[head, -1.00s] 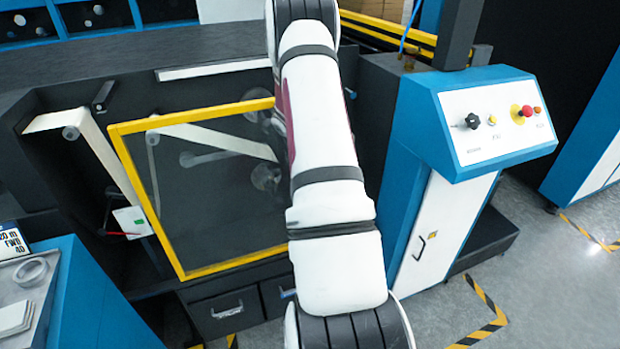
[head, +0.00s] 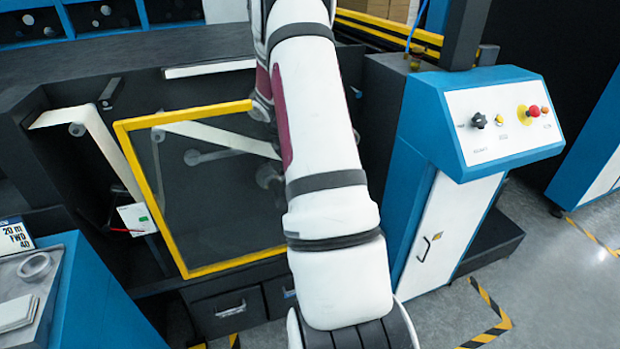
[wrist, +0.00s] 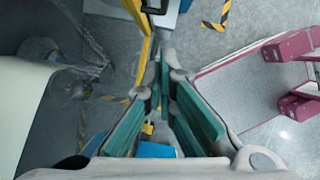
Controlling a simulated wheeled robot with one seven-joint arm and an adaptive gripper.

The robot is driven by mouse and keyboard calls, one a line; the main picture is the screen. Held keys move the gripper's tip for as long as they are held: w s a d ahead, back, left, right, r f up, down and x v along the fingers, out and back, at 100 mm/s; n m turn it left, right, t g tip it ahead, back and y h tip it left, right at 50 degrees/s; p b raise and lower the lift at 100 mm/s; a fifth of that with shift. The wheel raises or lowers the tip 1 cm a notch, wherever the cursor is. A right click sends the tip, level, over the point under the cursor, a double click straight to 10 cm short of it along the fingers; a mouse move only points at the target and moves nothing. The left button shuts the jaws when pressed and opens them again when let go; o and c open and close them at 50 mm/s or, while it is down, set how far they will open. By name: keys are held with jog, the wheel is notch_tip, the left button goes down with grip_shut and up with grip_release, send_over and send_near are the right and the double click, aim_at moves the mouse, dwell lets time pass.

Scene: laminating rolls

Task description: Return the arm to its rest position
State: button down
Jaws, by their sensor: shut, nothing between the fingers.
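My arm, white with dark joints, runs from the lower middle to the top of the head view, in front of the machine. My gripper (wrist: 163,92) shows in the wrist view, with teal pads on its fingers. It is shut with nothing held. The gripper itself is hidden in the head view. In the wrist view it hangs beside the yellow edge of the guard panel, with grey floor beyond.
The yellow-framed clear guard panel (head: 188,268) is left of my arm, with pale web and rollers behind it. The blue control console (head: 435,115) stands to the right. A blue cart (head: 95,310) is at lower left. Open floor (head: 570,290) lies at lower right.

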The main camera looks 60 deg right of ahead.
jog(key=shift+v, duration=2.15)
jog(key=w+a+r+m+t, duration=0.1)
jog(key=a+r+m+t, duration=0.15)
jog(key=a+r, duration=0.7)
jog(key=w+a+r+m+t, duration=0.1)
jog(key=a+r+m, duration=0.2)
jog(key=a+r, duration=0.65)
jog(key=s+a+m+t+y, duration=0.1)
jog(key=s+a, duration=0.3)
jog(key=a, duration=0.4)
jog(key=s+a+r+m+t+y, duration=0.1)
jog(key=s+a+m, duration=0.2)
jog(key=s+a, duration=0.2)
jog(key=s+a+r+m+t+y, duration=0.1)
jog(key=s+a, duration=0.4)
jog(key=a, duration=0.6)
jog(key=shift+s+a+r+m+t+y+b, duration=0.2)
jog(key=shift+a+m+t+y+b, duration=0.3)
jog(key=shift+m, duration=0.55)
jog(key=shift+d, duration=0.1)
